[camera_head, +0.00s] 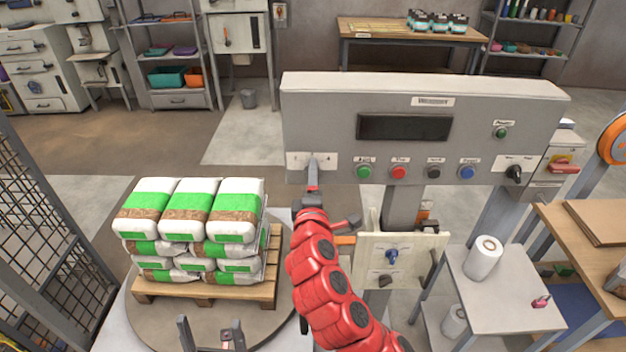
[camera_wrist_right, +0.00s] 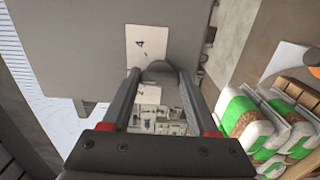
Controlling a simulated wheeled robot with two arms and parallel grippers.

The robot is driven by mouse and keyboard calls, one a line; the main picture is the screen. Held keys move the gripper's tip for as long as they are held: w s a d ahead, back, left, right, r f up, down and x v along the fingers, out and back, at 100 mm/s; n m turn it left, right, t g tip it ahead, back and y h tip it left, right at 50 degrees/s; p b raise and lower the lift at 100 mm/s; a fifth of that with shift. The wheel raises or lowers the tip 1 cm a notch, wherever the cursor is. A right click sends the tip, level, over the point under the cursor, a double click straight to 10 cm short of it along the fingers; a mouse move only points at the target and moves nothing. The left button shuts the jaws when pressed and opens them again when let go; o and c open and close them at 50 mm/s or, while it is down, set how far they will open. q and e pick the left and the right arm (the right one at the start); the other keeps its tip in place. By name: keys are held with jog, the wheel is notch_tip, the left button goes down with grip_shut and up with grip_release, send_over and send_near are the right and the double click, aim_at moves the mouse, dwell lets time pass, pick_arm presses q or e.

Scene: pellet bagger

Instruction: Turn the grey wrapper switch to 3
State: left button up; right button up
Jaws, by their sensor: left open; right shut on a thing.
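The grey wrapper switch (camera_wrist_right: 160,72) is at the lower left end of the grey control panel (camera_head: 330,105). A white label plate (camera_wrist_right: 140,42) with small marks lies behind it, and the switch's setting is too small to read. My right gripper (camera_head: 313,168) reaches up to it from below, shut on the knob. In the head view the gripper covers most of the switch; in the right wrist view the knob sits between the fingertips. My left gripper (camera_head: 212,335) is open and empty at the bottom, in front of the bag pallet.
White-green bags (camera_head: 188,210) are stacked on a wooden pallet (camera_head: 205,292) on a round turntable, left of my right arm. The panel also carries a dark display (camera_head: 404,127), several coloured buttons and a black knob (camera_head: 514,174). A small table (camera_head: 510,300) with a white roll stands right.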

jog(key=o, duration=1.4)
jog(key=shift+s, duration=0.1)
jog(key=s+p, duration=0.7)
jog(key=s, duration=1)
jog(key=shift+s+a, duration=0.15)
